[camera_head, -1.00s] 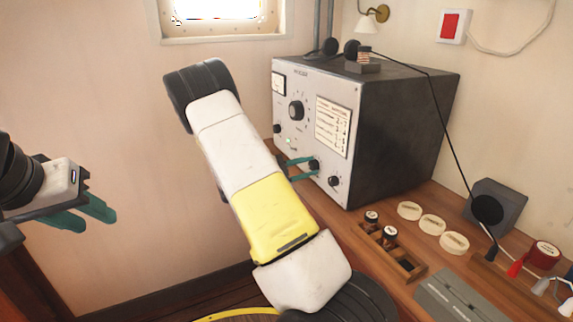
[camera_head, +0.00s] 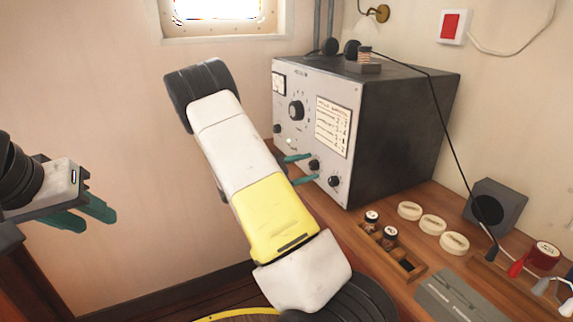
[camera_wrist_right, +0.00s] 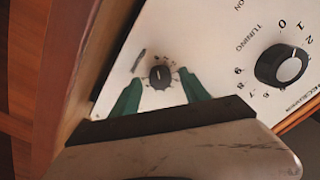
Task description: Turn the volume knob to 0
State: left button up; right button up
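The grey-faced radio set (camera_head: 345,90) stands on the wooden desk. Its front carries a large tuning knob (camera_head: 296,110) and several small black knobs. My right gripper (camera_head: 314,166) is at the lower front panel, fingers apart on either side of a small black knob (camera_wrist_right: 160,76). In the right wrist view this knob sits between the open green fingertips, with a visible gap on both sides. Its label is too small to read. The tuning knob also shows there (camera_wrist_right: 282,65), to the right. My left gripper (camera_head: 98,222) is open and empty, far left of the radio.
On the desk right of the radio are a wooden holder (camera_head: 405,268) with small jars, several white round lids (camera_head: 432,224), a grey speaker box (camera_head: 510,200) and a red roll (camera_head: 545,255). My right arm covers the view left of the radio.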

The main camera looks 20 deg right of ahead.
jog(key=a, duration=0.7)
jog(key=shift+s+a, duration=0.3)
jog(key=shift+a, duration=0.1)
